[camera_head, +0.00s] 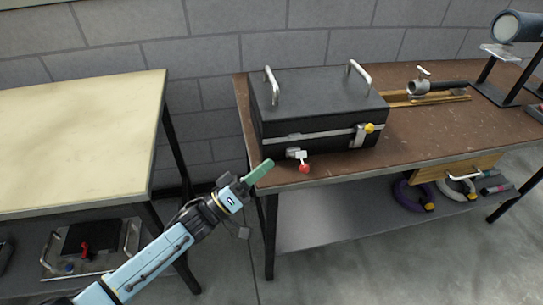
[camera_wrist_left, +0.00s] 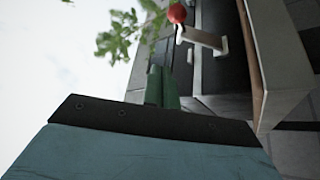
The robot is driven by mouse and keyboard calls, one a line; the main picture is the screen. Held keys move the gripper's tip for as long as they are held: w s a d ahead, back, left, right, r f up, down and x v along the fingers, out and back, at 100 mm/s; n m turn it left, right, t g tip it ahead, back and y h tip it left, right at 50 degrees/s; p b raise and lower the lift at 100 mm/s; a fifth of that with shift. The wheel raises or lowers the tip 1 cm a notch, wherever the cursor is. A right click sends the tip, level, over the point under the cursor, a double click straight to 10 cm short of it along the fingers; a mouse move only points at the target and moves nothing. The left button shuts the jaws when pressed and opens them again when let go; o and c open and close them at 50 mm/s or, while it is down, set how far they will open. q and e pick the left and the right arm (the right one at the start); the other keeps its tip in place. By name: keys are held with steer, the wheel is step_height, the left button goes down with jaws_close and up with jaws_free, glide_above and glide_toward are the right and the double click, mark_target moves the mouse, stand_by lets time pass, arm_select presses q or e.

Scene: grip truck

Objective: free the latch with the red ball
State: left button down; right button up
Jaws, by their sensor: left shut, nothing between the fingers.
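A black case (camera_head: 315,105) with two metal handles on its lid stands on the brown workbench. Its front has two latches. The left latch (camera_head: 296,153) carries the red ball (camera_head: 305,168), which hangs low at the bench's front edge. The right latch (camera_head: 359,135) carries a yellow ball (camera_head: 370,128). My left gripper (camera_head: 267,164), with green fingers, is shut and empty. It is left of the red ball and apart from it. In the left wrist view the red ball (camera_wrist_left: 176,13) and its pale latch lever (camera_wrist_left: 205,38) lie beyond the green fingertips (camera_wrist_left: 162,75). My right gripper is out of view.
The brown workbench (camera_head: 420,148) holds a clamp-like tool (camera_head: 425,86) behind the case's right side. A pale table (camera_head: 75,135) stands at left, with a gap between it and the bench. A lower shelf (camera_head: 330,222) runs under the bench.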

arm_select(q)
steer(key=v, duration=0.5)
steer(key=shift+w+f, duration=0.2)
steer(key=shift+f, duration=0.1)
steer(key=s+a+f+n+y, duration=0.15)
steer(key=a+f+y, duration=0.35)
steer(key=f, duration=0.5)
steer(key=s+a+f+y, duration=0.2)
steer(key=a+f+y, duration=0.25)
steer(key=f, duration=0.55)
steer(key=s+a+f+n+y, duration=0.1)
steer(key=s+a+f+y, duration=0.1)
steer(key=a+f+y, duration=0.5)
steer(key=s+a+f+m+g+y, duration=0.1)
steer(key=s+a+f+g, duration=0.1)
steer(key=s+f, duration=0.5)
steer(key=s+a+f+g+y, duration=0.1)
steer(key=s+a+f+g, duration=0.15)
steer(key=s+f, duration=0.45)
steer(key=s+a+f+m+g+y, duration=0.1)
steer(key=s+a+f+g, duration=0.1)
steer(key=s, duration=0.9)
steer(key=s+a+f+m+g, duration=0.1)
steer(key=s+f+g, duration=0.3)
steer(key=s, duration=0.7)
steer(key=shift+a+f+y, duration=0.35)
steer(key=shift+a+f, duration=0.25)
steer(key=shift+a, duration=0.15)
steer(key=shift+s, duration=0.1)
